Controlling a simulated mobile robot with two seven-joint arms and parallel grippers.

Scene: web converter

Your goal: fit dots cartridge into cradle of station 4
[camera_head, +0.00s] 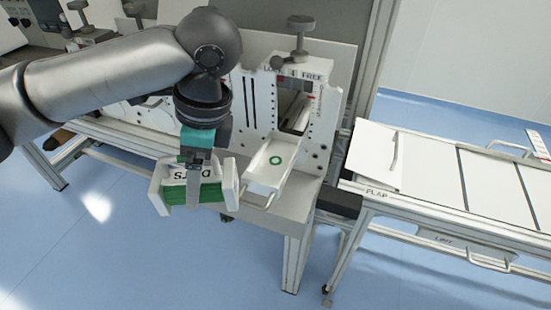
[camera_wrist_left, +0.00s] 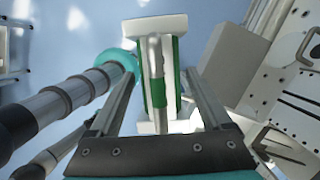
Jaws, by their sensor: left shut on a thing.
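My left gripper (camera_head: 194,182) is shut on the dots cartridge (camera_head: 178,196), a green block with white end plates and a white label reading DOTS. The cartridge hangs in the air in front of the bench, left of the pulled-out tray of station 4. In the left wrist view the cartridge (camera_wrist_left: 173,28) sits between the fingers, with its green side partly covered. Station 4 (camera_head: 297,72) has a plate marked LOCK 4 FREE. Its cradle tray (camera_head: 258,176) sticks out with a green ring on its floor and a handle in front. The tray is empty. My right gripper is not in view.
A black knob (camera_head: 301,24) tops station 4. Perforated side plates (camera_head: 263,103) flank it. My left arm hides much of the neighbouring station. To the right stands a long table (camera_head: 432,178) with a plate marked FLAP. The blue floor in front is clear.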

